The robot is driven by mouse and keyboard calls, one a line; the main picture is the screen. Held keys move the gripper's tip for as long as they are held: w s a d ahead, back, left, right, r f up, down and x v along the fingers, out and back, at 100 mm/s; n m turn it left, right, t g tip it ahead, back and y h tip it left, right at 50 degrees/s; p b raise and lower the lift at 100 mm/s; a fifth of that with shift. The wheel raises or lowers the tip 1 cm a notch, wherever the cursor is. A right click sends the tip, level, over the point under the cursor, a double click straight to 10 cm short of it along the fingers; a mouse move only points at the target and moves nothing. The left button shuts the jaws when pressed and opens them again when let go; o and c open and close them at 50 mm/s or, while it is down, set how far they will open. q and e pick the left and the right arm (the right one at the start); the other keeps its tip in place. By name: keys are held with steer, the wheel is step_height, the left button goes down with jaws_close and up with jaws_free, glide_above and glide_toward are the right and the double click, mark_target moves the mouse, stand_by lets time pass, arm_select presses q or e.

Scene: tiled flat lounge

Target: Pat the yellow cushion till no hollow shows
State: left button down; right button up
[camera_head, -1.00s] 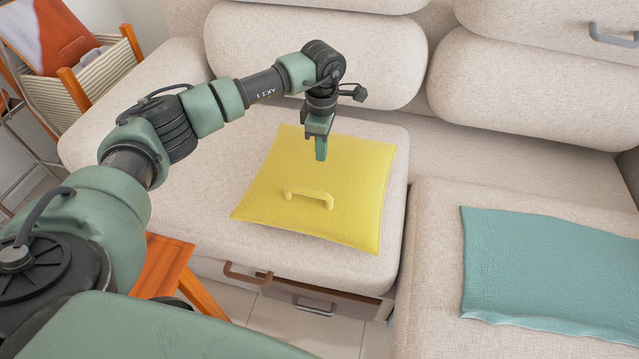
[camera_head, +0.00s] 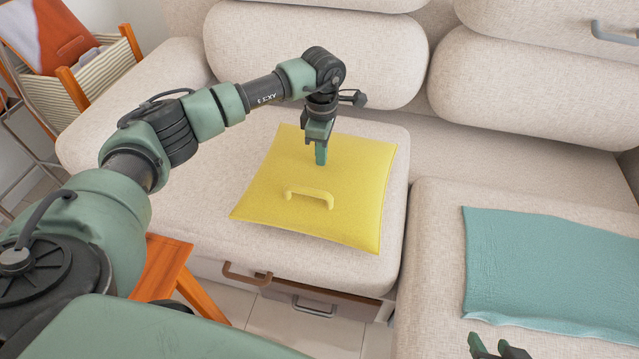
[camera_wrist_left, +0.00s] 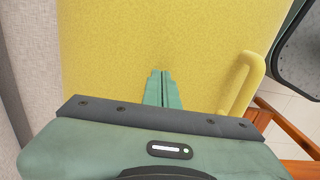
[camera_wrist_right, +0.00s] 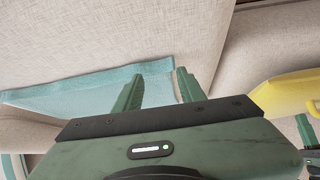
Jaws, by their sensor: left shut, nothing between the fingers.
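The yellow cushion (camera_head: 350,180) lies flat on the left sofa seat, with a yellow handle (camera_head: 309,196) on its top. It fills much of the left wrist view (camera_wrist_left: 110,60). Its visible top looks smooth; I make out no clear hollow, though my left gripper hides a small patch. My left gripper (camera_head: 321,162) is shut and empty, pointing down over the back half of the cushion. I cannot tell whether its tips touch the fabric. My right gripper (camera_head: 500,348) is open and empty, low at the right; its parted fingers show in the right wrist view (camera_wrist_right: 157,80).
A teal cloth (camera_head: 555,265) lies on the right seat near my right gripper. Below the left seat is a drawer with a grey handle (camera_head: 314,307). An orange wooden stool (camera_head: 170,275) stands front left, and a striped basket (camera_head: 80,80) stands back left.

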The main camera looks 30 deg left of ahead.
arm_select(q)
steer(key=shift+f, duration=0.15)
step_height(320, 180, up, 2)
steer(key=shift+r+p, duration=0.1)
steer(key=shift+p, duration=0.7)
arm_select(e)
steer(key=s+g, duration=0.1)
steer(key=s, duration=0.1)
steer(key=s+d+f+g, duration=0.1)
steer(key=s, duration=0.1)
steer(key=s+d+f+g, duration=0.1)
steer(key=s, duration=0.1)
steer(key=shift+s+d+f+g+h, duration=0.1)
steer(key=shift+s+f+g+h, duration=0.05)
steer(key=shift+s+g+h, duration=0.2)
arm_select(q)
steer(key=shift+r, duration=0.1)
arm_select(e)
steer(key=shift+s+d+f+g, duration=0.2)
steer(key=shift+s+g, duration=0.05)
steer(key=shift+s, duration=0.4)
arm_select(q)
steer(key=shift+r, duration=0.1)
arm_select(e)
steer(key=shift+r, duration=0.1)
